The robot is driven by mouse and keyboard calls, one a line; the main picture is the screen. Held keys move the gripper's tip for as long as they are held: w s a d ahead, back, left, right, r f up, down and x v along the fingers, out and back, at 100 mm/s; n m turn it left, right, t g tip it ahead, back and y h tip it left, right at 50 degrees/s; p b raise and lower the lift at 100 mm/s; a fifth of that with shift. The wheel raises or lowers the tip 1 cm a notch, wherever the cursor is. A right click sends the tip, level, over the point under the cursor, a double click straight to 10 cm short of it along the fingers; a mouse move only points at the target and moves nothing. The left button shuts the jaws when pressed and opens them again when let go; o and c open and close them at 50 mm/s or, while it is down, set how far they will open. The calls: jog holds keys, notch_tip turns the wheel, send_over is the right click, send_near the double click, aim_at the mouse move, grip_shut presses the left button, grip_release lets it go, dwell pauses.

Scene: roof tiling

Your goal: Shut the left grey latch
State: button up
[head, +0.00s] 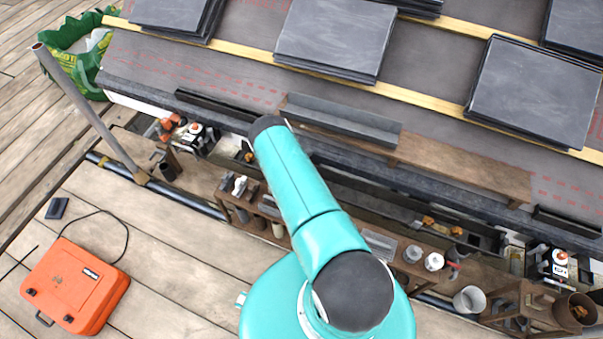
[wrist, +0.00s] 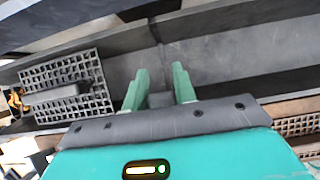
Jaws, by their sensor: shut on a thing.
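In the wrist view, the two pale green fingers of my gripper (wrist: 159,88) stand apart with a small grey piece (wrist: 160,99) between them. It appears to be the grey latch, and my gripper is shut on it. The piece sits against a grey trough wall. Its lower part is hidden by my gripper's body, so I cannot tell how far it is turned. In the head view my teal arm reaches up to the roof edge and hides the gripper and the latch.
A grey grid (wrist: 68,90) lies left of my fingers. In the head view, slate stacks (head: 335,40) lie on the roof above timber battens. A plank shelf (head: 405,262) carries pots and small parts below the eave. An orange case (head: 75,287) lies on the boards at left.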

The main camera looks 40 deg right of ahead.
jog(key=f+g+y, duration=0.1)
jog(key=y, duration=0.2)
jog(key=shift+f+g, duration=0.4)
jog(key=shift+s+a+f+g+y, duration=0.15)
jog(key=shift+f+g+y, duration=0.3)
jog(key=shift+y, duration=0.35)
jog(key=o, duration=1)
jog(key=shift+r, duration=0.15)
notch_tip(320, 180, up, 14)
jog(key=shift+f, duration=0.2)
